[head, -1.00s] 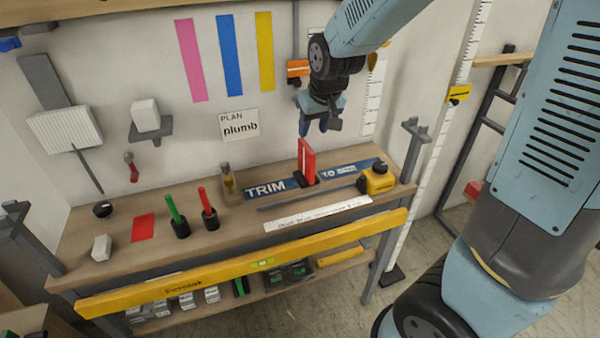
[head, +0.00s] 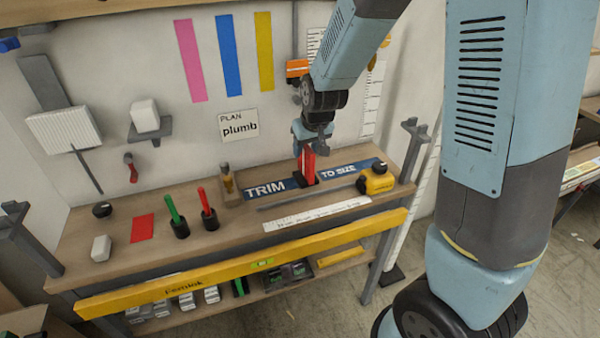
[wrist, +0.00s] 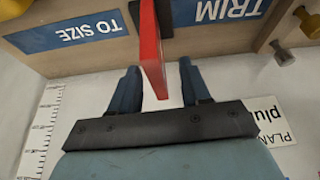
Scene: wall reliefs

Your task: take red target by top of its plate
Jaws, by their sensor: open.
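The red target (head: 309,165) stands upright in a dark base on the workbench, between the TRIM and TO SIZE parts of the blue label. My gripper (head: 309,148) is at the top of its plate in the head view, pointing down. In the wrist view the red target (wrist: 151,50) is a thin plate seen edge-on. Its top reaches in between the two blue fingers of my gripper (wrist: 158,85). The fingers are open, with a gap on each side of the plate; the left finger looks nearer to it. The head view hides part of the plate behind the gripper.
The wall (head: 285,120) is close behind.

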